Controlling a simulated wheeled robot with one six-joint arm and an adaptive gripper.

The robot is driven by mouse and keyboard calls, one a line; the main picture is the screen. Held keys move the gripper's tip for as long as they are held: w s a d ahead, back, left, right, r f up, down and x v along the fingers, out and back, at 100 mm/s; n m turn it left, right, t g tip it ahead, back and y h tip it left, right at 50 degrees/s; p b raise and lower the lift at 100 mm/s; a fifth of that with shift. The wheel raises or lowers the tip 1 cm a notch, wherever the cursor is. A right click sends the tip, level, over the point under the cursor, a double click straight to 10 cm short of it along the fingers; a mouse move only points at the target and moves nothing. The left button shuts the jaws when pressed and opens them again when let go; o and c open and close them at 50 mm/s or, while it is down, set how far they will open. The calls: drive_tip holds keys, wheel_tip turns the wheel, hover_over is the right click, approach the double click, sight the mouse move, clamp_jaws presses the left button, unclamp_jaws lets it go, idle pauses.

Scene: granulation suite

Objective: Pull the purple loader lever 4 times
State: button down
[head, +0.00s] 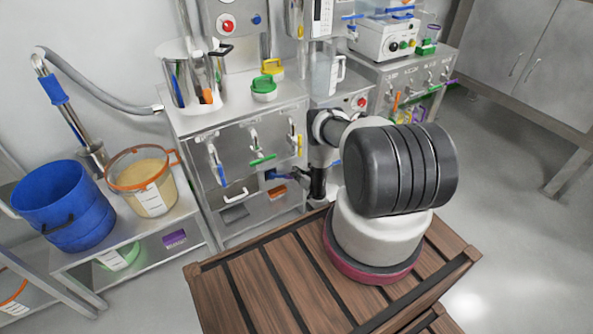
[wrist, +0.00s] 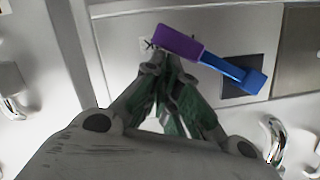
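In the wrist view a purple bar (wrist: 178,42) slants down to the right and meets a blue bar (wrist: 235,75) in front of a pale panel. My gripper (wrist: 167,62) has its fingertips close together just below the purple bar. They look shut; whether they touch or hold the bar cannot be told. In the head view my gripper (head: 300,176) is small and dark at the right side of the metal cabinet, next to a blue piece (head: 272,174).
The metal cabinet (head: 240,122) has blue, green and yellow handles on its front. A blue bucket (head: 65,205) and an orange-rimmed tub (head: 145,182) stand on the left bench. A slatted wooden pallet (head: 235,290) lies in front. Open floor is at right.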

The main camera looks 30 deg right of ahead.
drive_tip(key=shift+s+a+f, duration=0.15)
drive_tip(key=shift+f, duration=0.5)
drive_tip(key=shift+s+f, duration=0.1)
drive_tip(key=shift+s, duration=0.05)
